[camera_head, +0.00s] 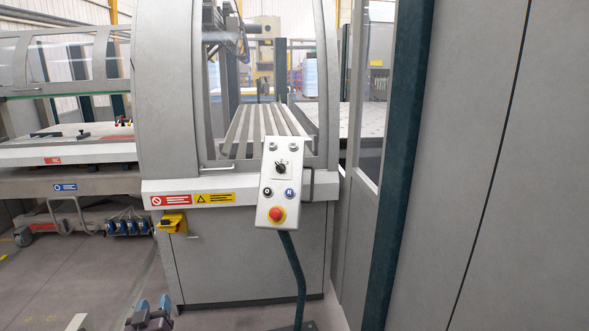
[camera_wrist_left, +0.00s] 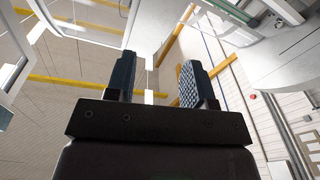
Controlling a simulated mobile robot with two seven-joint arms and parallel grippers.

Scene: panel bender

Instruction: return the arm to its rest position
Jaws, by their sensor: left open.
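My left gripper (camera_head: 151,314) shows at the bottom edge of the head view, low in front of the machine's grey lower cabinet. In the left wrist view its two dark fingers (camera_wrist_left: 160,80) stand apart with nothing between them, so it is open and empty. It appears clear of the machine. That wrist view looks up toward the ceiling and yellow beams. Most of the left arm is out of the head view. My right gripper is in neither view.
A control box (camera_head: 279,185) with a selector knob, buttons and a red emergency stop (camera_head: 277,214) stands on a dark post before the panel bender (camera_head: 250,255). A grey panel (camera_head: 490,180) fills the right. Floor is open at lower left.

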